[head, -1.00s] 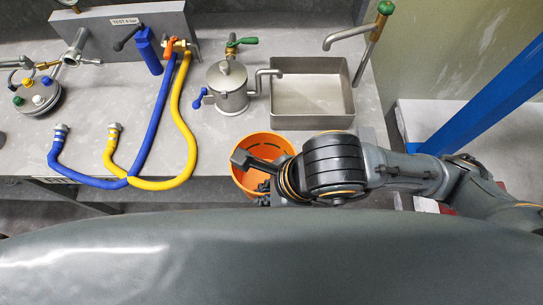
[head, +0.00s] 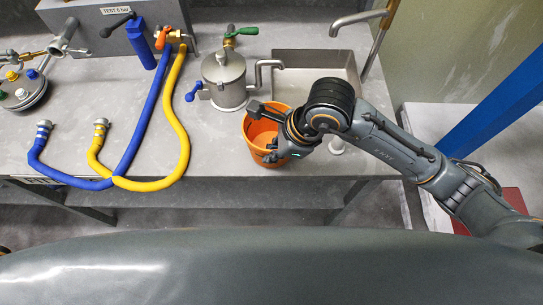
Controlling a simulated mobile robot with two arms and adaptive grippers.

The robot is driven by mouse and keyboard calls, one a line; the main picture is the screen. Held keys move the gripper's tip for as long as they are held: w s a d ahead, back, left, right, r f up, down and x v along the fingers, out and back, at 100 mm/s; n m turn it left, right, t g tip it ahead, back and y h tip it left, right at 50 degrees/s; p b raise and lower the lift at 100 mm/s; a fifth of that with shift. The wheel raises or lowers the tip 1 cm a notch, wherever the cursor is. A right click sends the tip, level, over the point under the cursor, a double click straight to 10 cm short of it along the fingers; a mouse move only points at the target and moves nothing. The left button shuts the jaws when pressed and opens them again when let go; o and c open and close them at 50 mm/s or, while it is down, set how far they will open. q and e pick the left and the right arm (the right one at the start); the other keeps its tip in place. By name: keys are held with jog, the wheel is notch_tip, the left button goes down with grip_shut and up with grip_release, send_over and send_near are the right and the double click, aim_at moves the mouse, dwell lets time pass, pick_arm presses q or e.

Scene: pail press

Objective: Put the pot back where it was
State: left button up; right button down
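The steel pot (head: 224,82) stands upright on the grey counter, with a lid, a blue-handled valve at its left and a green-handled valve (head: 241,32) behind it. An orange pail (head: 256,142) is just in front of it to the right, over the front part of the counter. The wrist covers the pail's right side, and I cannot tell if the pail touches the counter. My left gripper is not in view.
A steel sink (head: 312,62) with a tap (head: 357,20) lies behind my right arm. A blue hose (head: 136,145) and a yellow hose (head: 180,125) lie on the counter at left. A round multi-port fitting (head: 22,92) is at far left. Bare counter lies left of the pail.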

jog(key=shift+f, duration=0.75)
jog(key=shift+f, duration=0.1)
jog(key=c, duration=1.5)
grip_release()
jog(key=shift+r, duration=0.25)
jog(key=b+v, duration=0.1)
jog(key=v, duration=1)
jog(key=shift+s+d+r+b, duration=0.1)
jog(key=shift+d+r+b, duration=0.1)
jog(key=shift+r+b, duration=0.2)
jog(key=shift+f, duration=0.1)
